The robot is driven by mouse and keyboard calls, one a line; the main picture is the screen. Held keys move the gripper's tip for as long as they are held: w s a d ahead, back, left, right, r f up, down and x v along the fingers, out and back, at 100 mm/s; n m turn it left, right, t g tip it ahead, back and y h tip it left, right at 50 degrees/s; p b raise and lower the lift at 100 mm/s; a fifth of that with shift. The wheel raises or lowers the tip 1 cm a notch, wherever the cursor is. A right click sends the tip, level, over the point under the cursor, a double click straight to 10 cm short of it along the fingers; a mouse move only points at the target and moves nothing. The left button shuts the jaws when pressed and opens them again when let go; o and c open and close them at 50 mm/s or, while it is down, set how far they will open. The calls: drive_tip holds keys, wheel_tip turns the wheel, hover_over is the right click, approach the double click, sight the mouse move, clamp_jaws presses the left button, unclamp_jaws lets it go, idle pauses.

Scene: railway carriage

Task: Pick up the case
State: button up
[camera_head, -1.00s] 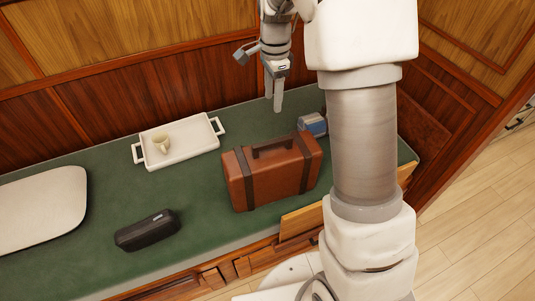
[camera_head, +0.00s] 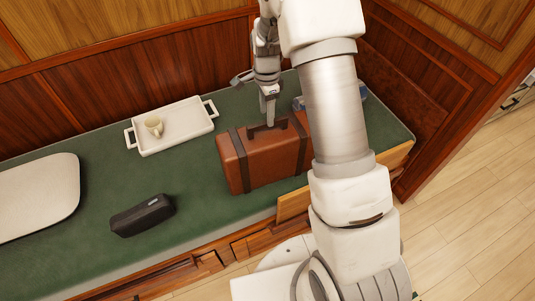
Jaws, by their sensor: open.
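A brown suitcase (camera_head: 263,158) with dark straps stands upright on the green bench, its dark handle (camera_head: 266,128) on top. A small black zipped case (camera_head: 142,215) lies on the bench to the left, near the front edge. My gripper (camera_head: 269,115) points down at the suitcase's handle, with its fingertips at or just behind the handle. I cannot tell whether they touch it. The gripper is open and holds nothing. My arm hides the suitcase's right end.
A white tray (camera_head: 180,138) with a cream mug (camera_head: 154,126) sits behind and left of the suitcase. A pale cushion (camera_head: 40,195) lies at far left. A blue-grey object (camera_head: 298,103) is partly hidden behind my arm. Wooden panels rise behind the bench.

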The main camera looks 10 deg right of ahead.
drive_tip(key=f, duration=0.4)
drive_tip(key=shift+s+f, duration=0.3)
drive_tip(key=shift+f, duration=0.05)
clamp_jaws()
idle(1.0)
drive_tip(key=shift+w+r, duration=0.1)
drive_tip(key=shift+r, duration=0.05)
